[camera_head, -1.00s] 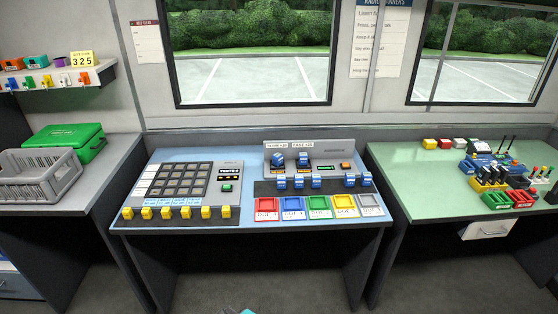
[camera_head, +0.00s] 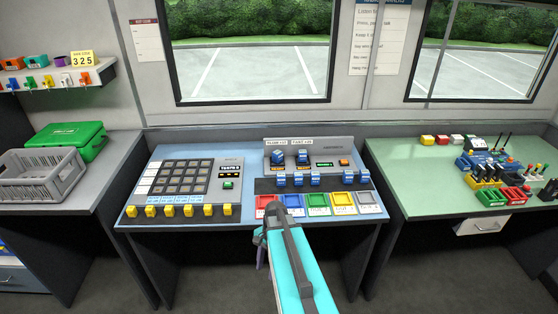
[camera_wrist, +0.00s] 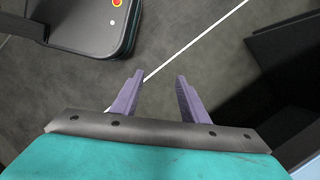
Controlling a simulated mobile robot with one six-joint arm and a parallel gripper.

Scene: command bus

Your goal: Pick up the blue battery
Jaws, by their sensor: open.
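Several small blue blocks, which look like the blue batteries (camera_head: 297,180), stand in a row on a dark strip at the right of the middle desk, with a gap in the row. Two larger blue items (camera_head: 278,157) sit in the grey panel behind them; I cannot tell which piece is the task's battery. My gripper (camera_wrist: 156,95) is open and empty, its two purple fingers apart over the dark floor. In the head view it hangs below the desk's front edge, left of my teal arm. No battery shows in the wrist view.
A keypad (camera_head: 181,177) and yellow blocks (camera_head: 170,211) are to the left. The green desk (camera_head: 415,175) at right holds tools.

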